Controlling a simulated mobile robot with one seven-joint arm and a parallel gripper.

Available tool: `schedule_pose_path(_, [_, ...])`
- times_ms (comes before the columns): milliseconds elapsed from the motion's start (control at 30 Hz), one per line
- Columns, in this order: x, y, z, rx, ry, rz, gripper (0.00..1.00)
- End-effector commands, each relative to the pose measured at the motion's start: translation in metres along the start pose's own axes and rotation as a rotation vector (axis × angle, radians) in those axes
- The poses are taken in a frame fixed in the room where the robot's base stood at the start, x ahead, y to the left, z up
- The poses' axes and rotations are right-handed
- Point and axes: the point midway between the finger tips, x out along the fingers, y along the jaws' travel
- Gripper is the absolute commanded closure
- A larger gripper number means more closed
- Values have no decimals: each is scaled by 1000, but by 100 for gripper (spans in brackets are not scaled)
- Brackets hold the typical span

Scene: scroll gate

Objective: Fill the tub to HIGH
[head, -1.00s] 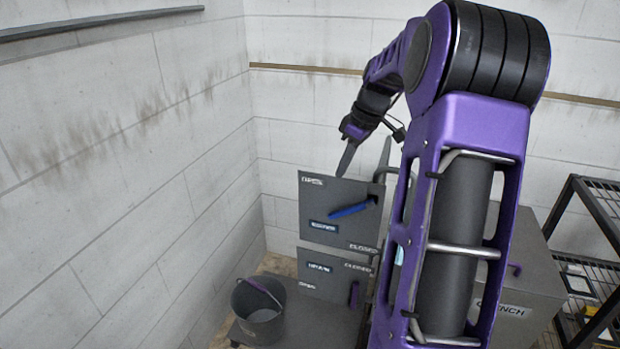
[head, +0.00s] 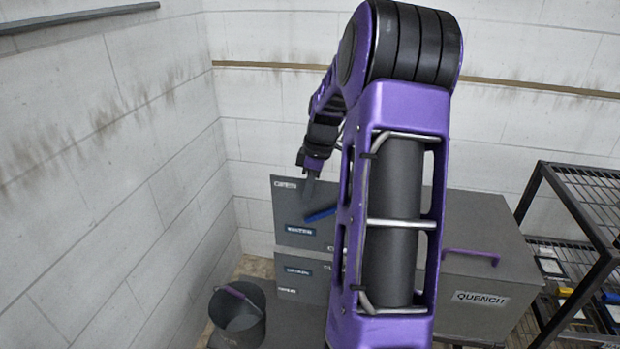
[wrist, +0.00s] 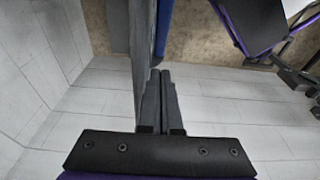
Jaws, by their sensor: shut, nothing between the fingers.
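In the head view the upper grey panel (head: 290,215) carries a WATER label and a blue lever (head: 320,215). The lever slants up to the right, and my arm hides the panel's right part. A lower panel (head: 290,265) shows below it, its handle hidden. The grey tub marked QUENCH (head: 450,285) stands right of my arm; its water level cannot be seen. My gripper (head: 309,190) is shut and empty, pointing down by the upper panel, just above the lever.
A grey bucket (head: 238,320) with a purple handle stands at the lower left. A black wire rack (head: 575,245) with items on its shelf stands at the right. White block walls close the left and back. The tub has a purple handle (head: 471,254).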

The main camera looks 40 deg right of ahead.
Motion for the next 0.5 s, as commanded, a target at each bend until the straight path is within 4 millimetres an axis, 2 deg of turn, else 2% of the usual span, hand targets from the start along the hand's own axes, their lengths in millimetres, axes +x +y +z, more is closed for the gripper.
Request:
schedule_pose_path(33, [5,0,8,6,-1,0,100])
schedule_pose_path(200, [17,0,20,4,-1,1,100])
schedule_pose_path(500, [20,1,24,3,-1,3,100])
